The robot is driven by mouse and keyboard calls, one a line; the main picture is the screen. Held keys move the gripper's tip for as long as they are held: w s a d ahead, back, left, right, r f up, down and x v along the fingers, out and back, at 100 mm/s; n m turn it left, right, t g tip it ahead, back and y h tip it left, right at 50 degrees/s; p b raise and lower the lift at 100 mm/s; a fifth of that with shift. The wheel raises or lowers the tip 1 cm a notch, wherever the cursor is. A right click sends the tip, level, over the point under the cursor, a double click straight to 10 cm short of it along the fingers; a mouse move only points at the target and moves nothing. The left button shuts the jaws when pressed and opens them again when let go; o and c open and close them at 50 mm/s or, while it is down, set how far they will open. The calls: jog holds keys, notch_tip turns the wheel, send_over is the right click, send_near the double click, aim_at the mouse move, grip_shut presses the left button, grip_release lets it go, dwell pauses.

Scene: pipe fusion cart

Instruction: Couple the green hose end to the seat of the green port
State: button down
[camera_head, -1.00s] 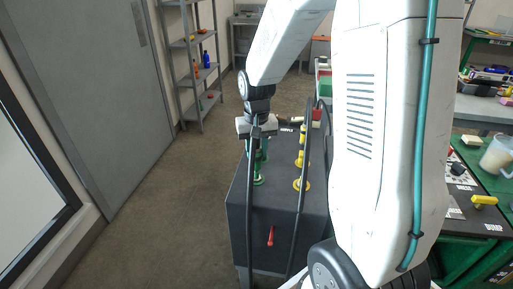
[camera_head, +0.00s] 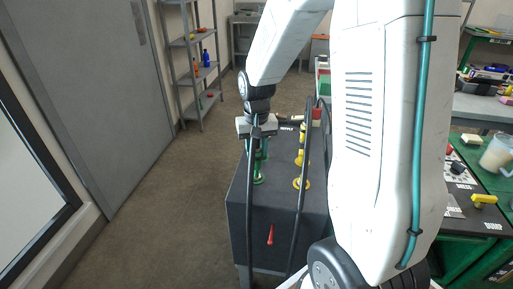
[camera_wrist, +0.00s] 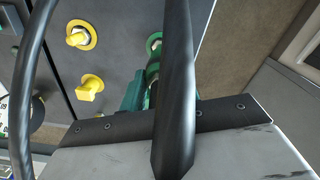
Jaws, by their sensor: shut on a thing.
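My gripper (camera_head: 257,129) is over the left side of the top of the dark cart (camera_head: 236,205) and is shut on the green hose end (camera_wrist: 153,72). The black hose (camera_wrist: 177,90) crosses the wrist view in front of the jaws and hides part of the hose end. A green port (camera_head: 258,180) with a round flange stands on the cart top, below and nearer than the gripper. A green ring (camera_wrist: 154,42) shows just beyond the hose end in the wrist view. I cannot tell whether the hose end touches a seat.
A red lever (camera_head: 270,236) is on the cart's front. A green bench (camera_head: 492,180) stands at right. Floor left of the cart is clear.

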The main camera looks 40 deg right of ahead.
jog(key=shift+f, duration=1.85)
jog(key=c, duration=0.9)
grip_release()
jog(key=shift+c, duration=0.2)
notch_tip(320, 180, up, 8)
jog(key=shift+f, duration=0.15)
